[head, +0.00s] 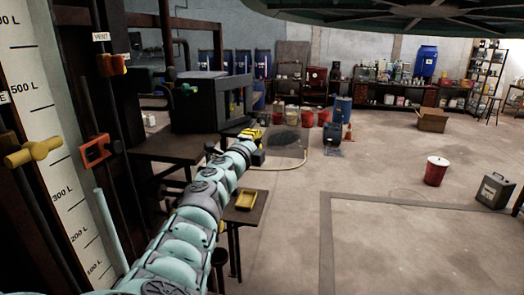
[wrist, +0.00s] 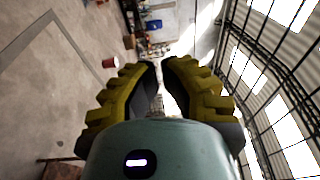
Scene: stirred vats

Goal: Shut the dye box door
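A dark box (head: 205,101), which looks like the dye box, stands on a brown table at the left of the head view. Its right side looks like a dark framed opening, but I cannot make out how its door stands. My gripper (head: 254,140) is in front of the box's lower right part in the head view, with yellow fingers at the end of my pale green arm. In the wrist view my gripper (wrist: 160,65) has a narrow gap between its fingertips and nothing held. The box does not show in the wrist view.
The brown table (head: 178,148) is under the box. A yellow tray (head: 246,199) lies on a small stand near my arm. Valve handles and a marked gauge (head: 55,150) are close at left. A red bucket (head: 436,171) and a grey can (head: 494,190) stand right. The middle floor is clear.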

